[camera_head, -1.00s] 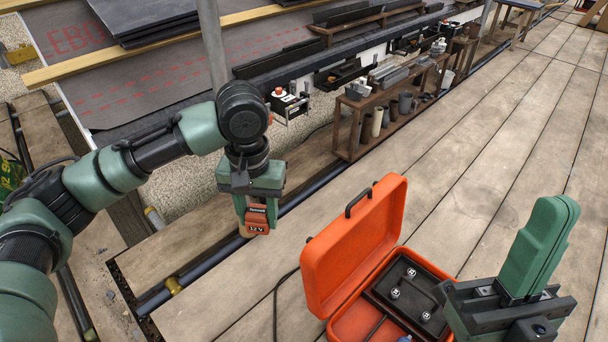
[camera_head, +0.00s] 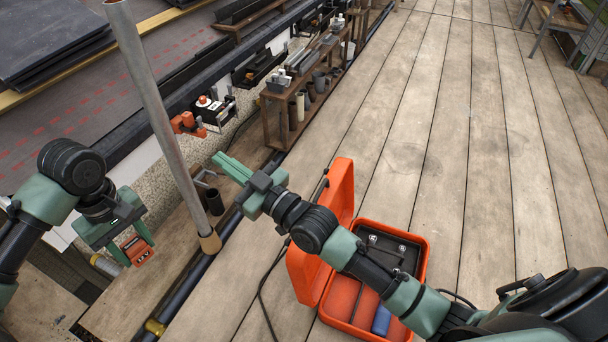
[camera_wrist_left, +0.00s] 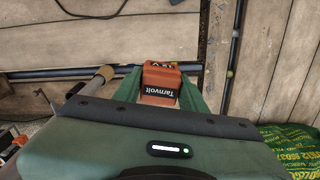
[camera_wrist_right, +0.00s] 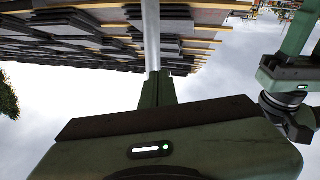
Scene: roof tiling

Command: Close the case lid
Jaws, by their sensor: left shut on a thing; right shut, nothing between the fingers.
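The orange case (camera_head: 423,275) lies on the plank deck in the head view. Its lid (camera_head: 339,190) stands up, tilted open on the case's left side. Inside are a dark insert with small fittings and a blue item. My right arm passes in front of the case and hides part of the lid and base. My right gripper (camera_head: 232,168) is shut and empty, left of the lid and apart from it. My left gripper (camera_head: 128,243) is shut on an orange battery pack (camera_head: 139,251), which also shows in the left wrist view (camera_wrist_left: 160,84).
A grey metal pole (camera_head: 158,110) stands between my two grippers. A low wooden rack (camera_head: 292,105) with tubes stands beyond the case. A dark pipe (camera_head: 190,275) runs along the deck's left edge. The deck to the right is clear.

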